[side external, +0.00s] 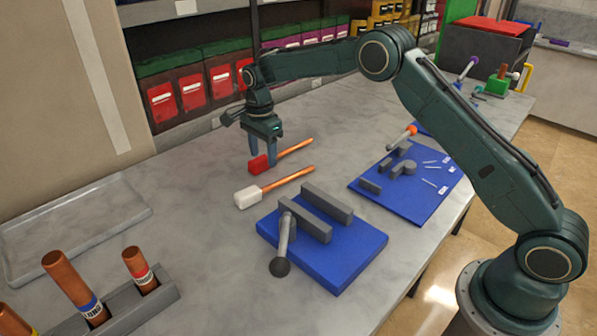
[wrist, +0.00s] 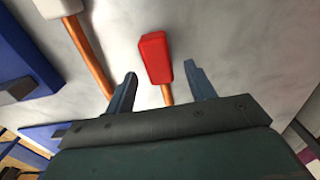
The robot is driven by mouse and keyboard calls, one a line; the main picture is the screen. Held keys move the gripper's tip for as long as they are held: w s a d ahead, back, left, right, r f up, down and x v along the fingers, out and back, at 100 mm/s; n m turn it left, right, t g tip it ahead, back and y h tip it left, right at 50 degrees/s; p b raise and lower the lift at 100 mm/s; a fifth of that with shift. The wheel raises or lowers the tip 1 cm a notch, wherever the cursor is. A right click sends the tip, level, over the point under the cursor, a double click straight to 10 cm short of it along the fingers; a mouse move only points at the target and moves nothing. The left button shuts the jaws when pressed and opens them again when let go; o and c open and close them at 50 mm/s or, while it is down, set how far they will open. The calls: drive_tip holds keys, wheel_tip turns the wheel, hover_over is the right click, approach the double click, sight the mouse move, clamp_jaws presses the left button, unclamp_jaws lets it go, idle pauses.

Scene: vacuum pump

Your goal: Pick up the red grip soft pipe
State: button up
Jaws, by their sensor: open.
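The red grip soft pipe lies on the grey table, with a red block grip (side external: 259,164) at one end and a thin copper pipe (side external: 295,148) running to the upper right. My gripper (side external: 262,160) is directly over it, pointing down, with its fingers close to the red grip. In the wrist view the red grip (wrist: 155,58) shows just beyond the two fingertips (wrist: 158,80), which are spread apart with nothing between them but the pipe's line below. The rest of the copper pipe is hidden behind my gripper body there. I cannot tell the exact height above the table.
A white grip pipe (side external: 247,196) lies beside it, nearer the camera. A blue vice base (side external: 350,255) and a blue tool board (side external: 425,205) stand to the right. A grey tray (side external: 130,215) and copper tubes in a rack (side external: 165,295) are at the left.

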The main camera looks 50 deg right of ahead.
drive_tip(key=shift+f, duration=1)
drive_tip(key=shift+c, duration=0.4)
clamp_jaws()
